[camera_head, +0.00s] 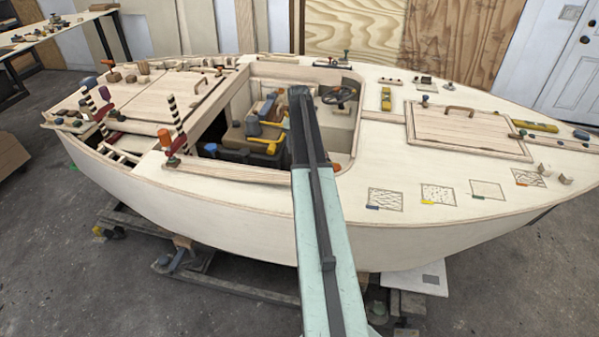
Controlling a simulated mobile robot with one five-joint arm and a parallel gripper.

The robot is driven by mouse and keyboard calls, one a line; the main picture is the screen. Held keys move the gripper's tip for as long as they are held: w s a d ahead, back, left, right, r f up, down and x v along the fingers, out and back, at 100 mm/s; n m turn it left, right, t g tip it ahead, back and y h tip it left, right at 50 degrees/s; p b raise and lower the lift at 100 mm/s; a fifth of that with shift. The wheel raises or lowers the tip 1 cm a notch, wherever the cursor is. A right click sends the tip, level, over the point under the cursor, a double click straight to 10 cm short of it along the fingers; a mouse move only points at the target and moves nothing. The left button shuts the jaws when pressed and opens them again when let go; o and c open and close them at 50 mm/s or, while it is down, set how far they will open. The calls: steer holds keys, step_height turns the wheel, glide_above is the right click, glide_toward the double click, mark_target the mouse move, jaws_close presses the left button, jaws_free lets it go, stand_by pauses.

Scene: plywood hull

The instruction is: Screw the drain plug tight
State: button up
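I cannot make out the drain plug in the head view; it may be hidden or too small to tell. The pale plywood hull (240,225) spans the picture, resting on timber blocks. My arm reaches up from the bottom centre across the side deck, and its dark far end lies over the open cockpit. My gripper is not visible, so its state and what it touches are hidden. Inside the cockpit, left of my arm, is a dark engine-like block (233,142) with yellow, orange and blue parts.
A steering wheel (340,95) stands right of my arm. A handled hatch (470,130) and yellow level (386,98) lie on the right deck. An orange-topped clamp (165,138) and striped posts rise at left.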

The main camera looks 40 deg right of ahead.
steer(key=f, duration=0.2)
steer(key=d+f+b, duration=0.1)
steer(key=shift+w+d+f+n, duration=0.1)
steer(key=shift+w+f+n, duration=0.05)
steer(key=shift+f+n, duration=0.25)
steer(key=shift+s+d+f+b, duration=0.15)
steer(key=shift+s+d+b, duration=0.1)
steer(key=shift+b, duration=0.25)
steer(key=shift+d, duration=0.2)
step_height(320, 180, down, 8)
steer(key=b, duration=0.7)
steer(key=shift+b, duration=0.4)
steer(key=shift+r, duration=0.2)
